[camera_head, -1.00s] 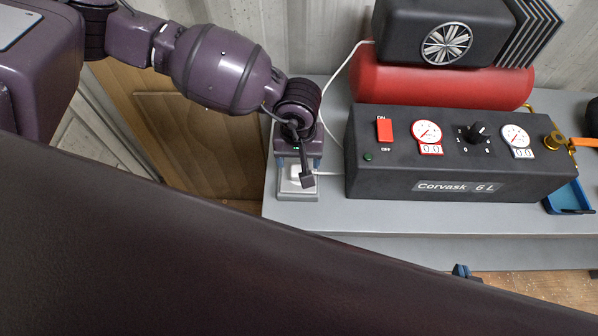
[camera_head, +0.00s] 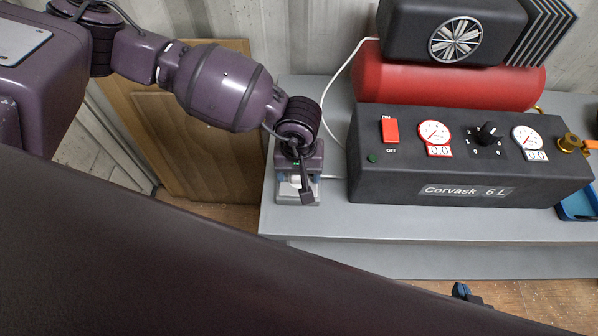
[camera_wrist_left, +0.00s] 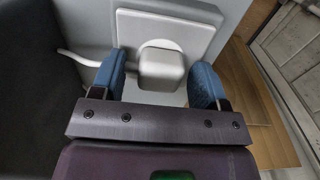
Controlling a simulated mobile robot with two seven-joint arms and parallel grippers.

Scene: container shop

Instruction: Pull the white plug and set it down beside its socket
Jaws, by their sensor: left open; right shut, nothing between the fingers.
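The white plug (camera_wrist_left: 161,67) shows in the left wrist view, seated at its pale socket box (camera_wrist_left: 207,30) on the grey bench. My left gripper (camera_wrist_left: 163,82) is open, with one blue fingertip on each side of the plug. The picture does not settle whether either finger touches it. In the head view the socket box (camera_head: 297,198) is at the bench's left end, and my left gripper (camera_head: 297,186) is over it, hiding most of the plug. My right gripper (camera_head: 463,291) shows only partly at the bottom edge, low in front of the bench; it is shut and empty.
A white cord (camera_head: 338,78) runs behind the black Corvask control box (camera_head: 460,190), which stands right of the socket. A red tank (camera_head: 450,84) is behind it. The bench front (camera_head: 400,220) is bare. A blue tray (camera_head: 577,205) lies at the right.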

